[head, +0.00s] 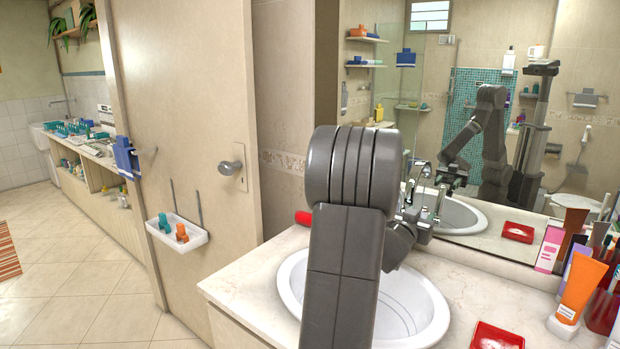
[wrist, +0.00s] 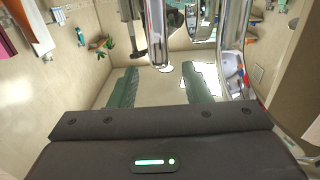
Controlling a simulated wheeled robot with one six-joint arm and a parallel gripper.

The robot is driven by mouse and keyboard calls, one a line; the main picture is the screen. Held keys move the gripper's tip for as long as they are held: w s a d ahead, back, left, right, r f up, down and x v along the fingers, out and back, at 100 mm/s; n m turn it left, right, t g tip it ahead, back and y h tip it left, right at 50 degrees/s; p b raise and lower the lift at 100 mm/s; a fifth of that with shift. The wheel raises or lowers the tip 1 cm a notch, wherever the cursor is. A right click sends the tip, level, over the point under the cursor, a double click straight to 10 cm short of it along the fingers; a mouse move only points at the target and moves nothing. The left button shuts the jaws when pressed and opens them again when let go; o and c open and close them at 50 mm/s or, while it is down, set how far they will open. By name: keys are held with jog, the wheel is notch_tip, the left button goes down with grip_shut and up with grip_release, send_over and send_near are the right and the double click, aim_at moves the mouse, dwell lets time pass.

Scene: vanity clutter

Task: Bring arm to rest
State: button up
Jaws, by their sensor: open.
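My arm rises in front of the sink (head: 430,310) in the head view and bends over the basin. My gripper shows in the wrist view (wrist: 155,82), with its two green-grey fingers spread apart and nothing between them. Chrome pipes of the faucet (wrist: 157,40) fill the top middle of the wrist view, close to the gripper. I cannot tell whether they touch.
A red soap dish (head: 497,337) lies on the counter (head: 245,295) right of the basin. An orange tube (head: 580,288) and other cosmetics crowd the right end. A red object (head: 303,217) lies left of my arm. The mirror (head: 480,110) stands behind the sink.

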jog(key=shift+b+v, duration=0.3)
jog(key=shift+v, duration=1.95)
